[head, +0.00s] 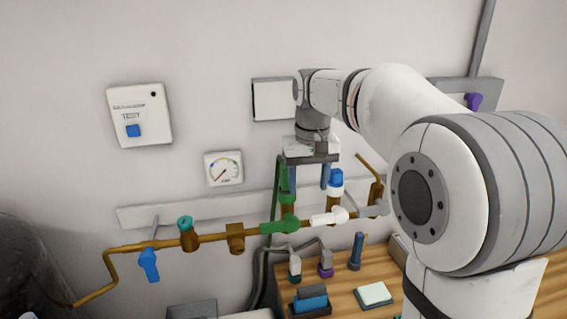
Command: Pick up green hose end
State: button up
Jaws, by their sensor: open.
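A grey hose end with a green collar (295,271) stands on the wooden bench below the pipes. It appears upright, with a dark grey hose running to it. My gripper (309,184) hangs above the bench, pointing down, in front of the wall. Its two blue-grey fingers are apart, with nothing clearly between them. It is well above the hose end and slightly to its right. A green upright fitting (287,188) on the pipe is close to the left finger; I cannot tell whether they touch.
A similar hose end with a purple collar (326,263) stands just right of the green one. The copper pipe (212,238) with valves and a white fitting (329,217) runs between gripper and bench. A dark tray (311,309) and a pale block (374,294) lie on the bench (345,302).

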jog(key=shift+n+g, duration=0.3)
jog(key=w+a+r+p, duration=0.1)
jog(key=w, duration=0.1)
jog(key=w+a+r+p, duration=0.1)
jog(key=w+r, duration=0.1)
jog(key=w+a+r, duration=0.1)
jog(key=w+a, duration=0.1)
jog(key=shift+w+a+r+p, duration=0.1)
jog(key=shift+w+r+p, duration=0.1)
jog(key=shift+r+p, duration=0.15)
jog(key=shift+w+a, duration=0.15)
jog(key=shift+w, duration=0.05)
notch_tip(320, 180, down, 8)
jog(key=shift+r+p, duration=0.1)
jog(key=shift+p, duration=0.95)
jog(key=shift+s, duration=0.1)
jog(key=shift+c, duration=0.2)
jog(key=c, duration=1.1)
jog(key=shift+c, duration=0.2)
